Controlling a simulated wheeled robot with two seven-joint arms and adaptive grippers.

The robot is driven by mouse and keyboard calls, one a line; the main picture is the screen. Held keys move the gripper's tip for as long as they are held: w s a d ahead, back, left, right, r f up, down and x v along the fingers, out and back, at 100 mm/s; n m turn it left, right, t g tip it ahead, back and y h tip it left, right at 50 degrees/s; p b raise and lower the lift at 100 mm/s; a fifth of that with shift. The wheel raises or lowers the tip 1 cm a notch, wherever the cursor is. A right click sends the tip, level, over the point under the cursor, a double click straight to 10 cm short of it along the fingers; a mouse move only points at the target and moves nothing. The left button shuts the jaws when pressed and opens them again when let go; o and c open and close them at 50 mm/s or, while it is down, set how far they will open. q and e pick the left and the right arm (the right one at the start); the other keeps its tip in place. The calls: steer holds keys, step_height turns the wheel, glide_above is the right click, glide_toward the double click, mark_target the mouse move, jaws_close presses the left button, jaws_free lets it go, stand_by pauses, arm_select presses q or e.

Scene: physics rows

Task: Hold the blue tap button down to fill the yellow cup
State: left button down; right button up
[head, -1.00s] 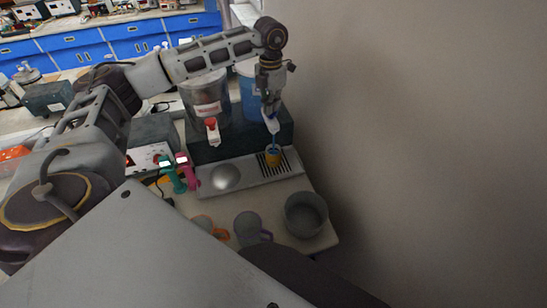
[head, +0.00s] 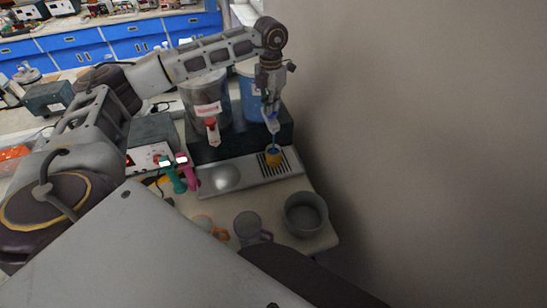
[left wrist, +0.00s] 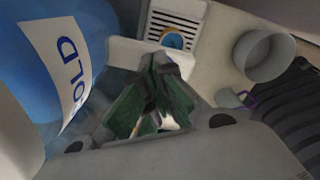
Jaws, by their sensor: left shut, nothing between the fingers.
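The yellow cup (head: 273,158) stands upright on the slotted drip tray, below the tap (head: 272,125) of the blue tank (head: 249,98). A thin blue stream (head: 274,142) runs from the tap into the cup. The left wrist view shows blue liquid in the cup (left wrist: 172,41). My left gripper (head: 269,108) is shut and empty, pointing down with its fingertips at the top of the tap. The blue button is hidden behind the fingers, so their contact is not directly visible. The closed fingers (left wrist: 158,85) also show in the left wrist view. My right gripper is out of view.
A second tank (head: 207,92) with a red tap (head: 211,128) stands left of the blue one. A grey bowl (head: 305,214), a purple-handled mug (head: 249,226) and an orange-handled mug (head: 204,223) stand in front of the drip tray (head: 292,172). A wall (head: 420,130) closes the right side.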

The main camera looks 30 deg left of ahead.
arm_select(q)
steer(key=shift+r+p, duration=1.55)
steer(key=shift+r, duration=0.95)
steer(key=shift+f, duration=0.1)
